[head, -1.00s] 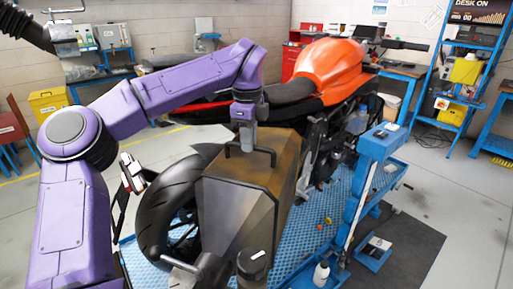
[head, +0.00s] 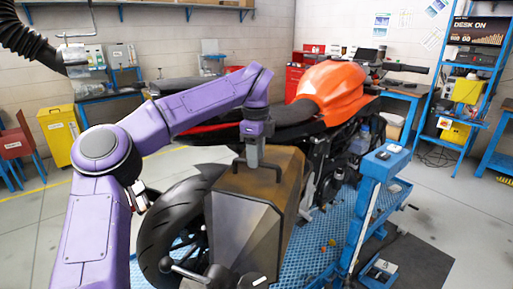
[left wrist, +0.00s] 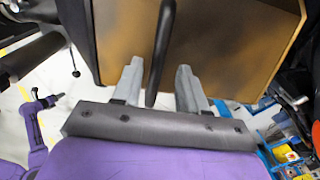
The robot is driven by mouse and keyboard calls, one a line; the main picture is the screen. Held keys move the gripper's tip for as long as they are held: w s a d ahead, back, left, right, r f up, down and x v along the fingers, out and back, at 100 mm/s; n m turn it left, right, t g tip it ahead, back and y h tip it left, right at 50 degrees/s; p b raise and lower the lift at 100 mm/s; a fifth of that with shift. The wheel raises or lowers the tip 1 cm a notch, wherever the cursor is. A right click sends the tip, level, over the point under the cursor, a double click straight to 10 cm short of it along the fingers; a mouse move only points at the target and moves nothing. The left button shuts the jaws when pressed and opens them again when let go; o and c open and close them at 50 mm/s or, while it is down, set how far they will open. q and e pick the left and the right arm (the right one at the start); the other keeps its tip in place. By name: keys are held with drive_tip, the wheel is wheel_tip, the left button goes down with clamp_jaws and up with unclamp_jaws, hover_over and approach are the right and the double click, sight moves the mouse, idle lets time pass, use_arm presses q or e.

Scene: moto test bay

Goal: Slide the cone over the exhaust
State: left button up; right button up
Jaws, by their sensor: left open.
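My left gripper (head: 251,163) reaches down from above at the black handle (head: 268,159) of a large tapered brown-grey metal case beside the motorcycle's rear. In the left wrist view its two grey fingers (left wrist: 158,86) are apart, with the dark handle (left wrist: 163,40) between them and visible gaps on both sides. I cannot identify a cone for certain. A black corrugated hose (head: 28,42) with a grey end hangs at the upper left. The exhaust is not clearly visible. A purple limb (left wrist: 38,130) with a dark tip shows in the left wrist view; I cannot tell whether it is my right arm.
The orange motorcycle (head: 335,85) stands on a blue patterned platform (head: 312,245). A blue post (head: 368,205) rises to the right. The rear tyre (head: 165,225) is left of the case. A dark cylindrical part with a lever (head: 190,272) is at the lower edge.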

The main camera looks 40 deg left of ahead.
use_arm(q)
wheel_tip(320, 180, up, 10)
drive_tip(key=shift+s+p, duration=0.15)
drive_tip(key=shift+p, duration=0.15)
drive_tip(key=shift+d, duration=0.1)
idle(0.3)
